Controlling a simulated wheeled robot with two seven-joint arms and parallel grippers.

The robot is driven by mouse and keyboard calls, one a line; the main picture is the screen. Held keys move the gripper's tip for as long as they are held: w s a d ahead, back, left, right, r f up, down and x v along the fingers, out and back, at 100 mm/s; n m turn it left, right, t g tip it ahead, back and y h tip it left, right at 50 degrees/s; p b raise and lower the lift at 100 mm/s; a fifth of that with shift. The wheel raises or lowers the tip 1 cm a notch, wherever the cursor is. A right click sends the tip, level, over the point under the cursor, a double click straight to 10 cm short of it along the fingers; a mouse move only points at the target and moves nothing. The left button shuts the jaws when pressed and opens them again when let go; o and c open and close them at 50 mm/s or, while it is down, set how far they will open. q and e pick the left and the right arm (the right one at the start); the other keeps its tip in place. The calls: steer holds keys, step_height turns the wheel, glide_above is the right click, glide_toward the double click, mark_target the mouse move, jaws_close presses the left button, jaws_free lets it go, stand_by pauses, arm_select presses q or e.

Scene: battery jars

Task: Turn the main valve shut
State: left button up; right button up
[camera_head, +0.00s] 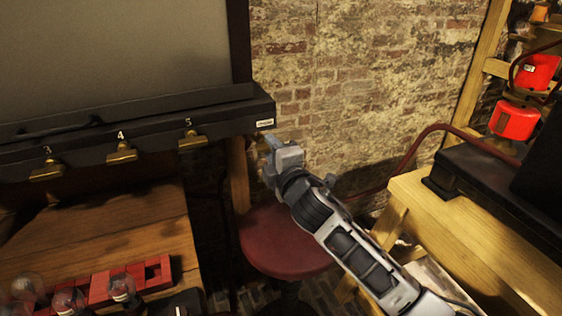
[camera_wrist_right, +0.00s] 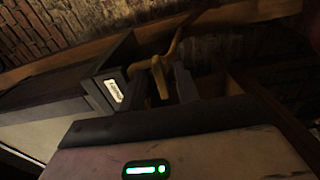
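The main valve (camera_wrist_right: 158,72) shows in the right wrist view as a small brass handle on a brass pipe, beside the dark rail end with a white label (camera_wrist_right: 114,90). In the head view the valve is mostly hidden behind my right gripper (camera_head: 268,152), which is just right of and below the labelled end of the rail. In the right wrist view dark finger shapes of my right gripper (camera_wrist_right: 160,90) stand on either side of the handle, with gaps beside it. It looks open; contact cannot be told. My left gripper is not in view.
Brass taps (camera_head: 120,152) line the black rail (camera_head: 80,148) at left. Below are a wooden bench (camera_head: 100,235) and a red rack (camera_head: 150,272) with glass jars. A red round stool (camera_head: 285,245) stands below my right arm. A wooden table (camera_head: 470,225) is at right.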

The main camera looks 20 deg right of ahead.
steer(key=s+b, duration=0.2)
steer(key=s, duration=1.3)
steer(key=shift+s+d, duration=0.3)
steer(key=shift+s, duration=0.05)
steer(key=shift+f, duration=0.1)
